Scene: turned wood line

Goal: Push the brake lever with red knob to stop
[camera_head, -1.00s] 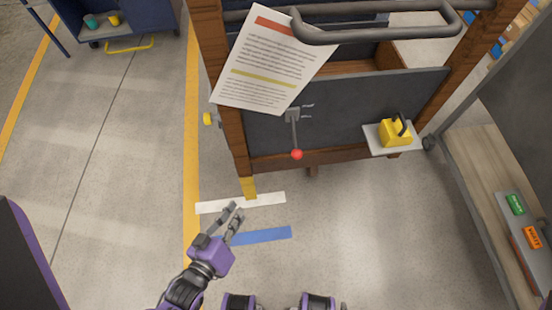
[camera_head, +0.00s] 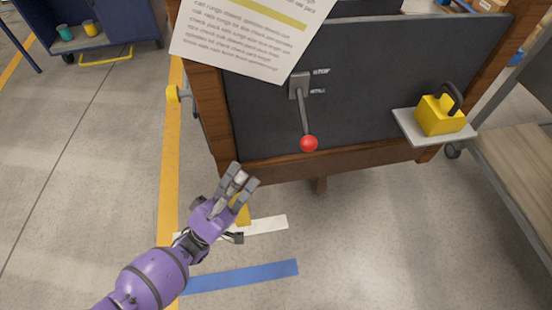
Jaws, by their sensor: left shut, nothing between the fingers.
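The brake lever (camera_head: 303,112) hangs from a grey bracket (camera_head: 299,84) on the dark panel of the wooden cart, with its red knob (camera_head: 308,143) at the lower end. The lever points down and slightly right. Small white labels sit right of the bracket; the upper one seems to read STOP. My left gripper (camera_head: 241,178) is shut and empty, below and left of the knob and apart from it, in front of the cart's lower left corner. My right gripper is out of view.
A paper sheet (camera_head: 245,35) hangs over the panel's upper left. A yellow padlock-like block (camera_head: 438,115) sits on a small shelf (camera_head: 405,125) at right. White and blue tape (camera_head: 245,275) mark the open floor.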

